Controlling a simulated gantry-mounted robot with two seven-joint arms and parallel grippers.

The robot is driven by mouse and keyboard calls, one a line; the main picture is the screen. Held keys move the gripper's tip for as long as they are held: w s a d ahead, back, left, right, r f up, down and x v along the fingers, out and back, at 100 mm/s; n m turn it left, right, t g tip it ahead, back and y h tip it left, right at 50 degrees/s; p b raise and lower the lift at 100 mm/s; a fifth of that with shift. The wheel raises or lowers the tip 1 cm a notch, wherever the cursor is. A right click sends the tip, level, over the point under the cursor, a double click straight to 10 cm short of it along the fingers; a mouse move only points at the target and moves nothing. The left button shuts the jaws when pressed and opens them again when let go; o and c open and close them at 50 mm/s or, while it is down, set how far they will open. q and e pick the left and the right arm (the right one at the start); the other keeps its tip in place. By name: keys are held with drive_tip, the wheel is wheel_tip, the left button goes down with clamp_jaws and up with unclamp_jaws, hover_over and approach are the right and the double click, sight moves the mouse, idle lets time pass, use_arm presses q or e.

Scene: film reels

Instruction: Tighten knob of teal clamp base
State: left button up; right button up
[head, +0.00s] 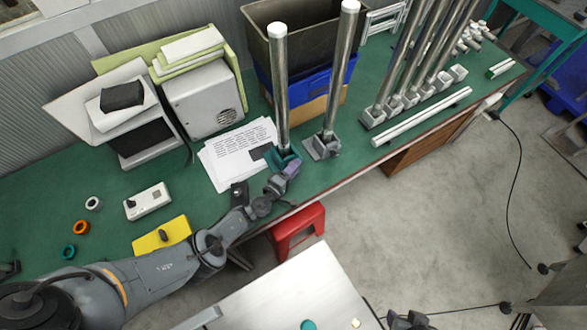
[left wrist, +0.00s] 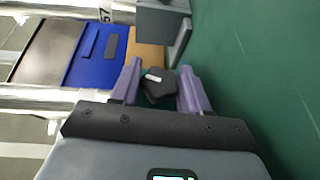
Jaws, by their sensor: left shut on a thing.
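The teal clamp base (head: 281,160) stands on the green bench at the foot of a tall metal post (head: 280,85). My left gripper (head: 288,169) is at the front side of this base, its purple fingers low over the bench edge. In the left wrist view the fingers are on either side of a dark knob (left wrist: 160,84) with a white mark and are shut on it. Most of the teal base is hidden in that view.
A grey clamp base (head: 322,147) with its own post stands close to the right. A printed sheet (head: 240,153) lies behind the gripper. A blue bin (head: 340,76) stands behind the posts. A red stool (head: 299,229) is below the bench edge.

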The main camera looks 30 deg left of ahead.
use_arm(q)
drive_tip(key=shift+r+p, duration=0.15)
drive_tip(key=shift+p, duration=0.25)
drive_tip(key=g+p, duration=0.1)
drive_tip(key=p, duration=0.2)
drive_tip(key=m+g+y+p, duration=0.1)
drive_tip(key=g+p, duration=0.1)
drive_tip(key=p, duration=0.1)
drive_tip(key=g+p, duration=0.2)
drive_tip(key=p, duration=0.2)
drive_tip(key=shift+w+d+r+m+y, duration=0.1)
drive_tip(key=shift+r+m+y, duration=0.2)
drive_tip(key=shift+m, duration=0.1)
drive_tip(key=shift+f+m+g+y+p, duration=0.1)
drive_tip(key=shift+m+g+y+p, duration=0.2)
drive_tip(key=shift+g+p, duration=0.45)
drive_tip(key=shift+f+g+y, duration=0.2)
drive_tip(key=shift+g+y, duration=0.1)
drive_tip(key=shift+g, duration=0.65)
drive_tip(key=shift+m+g+y, duration=0.3)
drive_tip(key=shift+f+g+y+b, duration=0.3)
drive_tip(key=shift+g+b, duration=0.4)
drive_tip(key=shift+b, duration=0.15)
drive_tip(key=g+b, duration=0.1)
drive_tip(key=b, duration=0.1)
drive_tip(key=shift+f+m+g+y+b, duration=0.1)
drive_tip(key=shift+m+g+y+b, duration=0.2)
drive_tip(key=shift+y, duration=0.1)
drive_tip(key=shift+g+y+b, duration=0.3)
drive_tip(key=shift+b, duration=0.45)
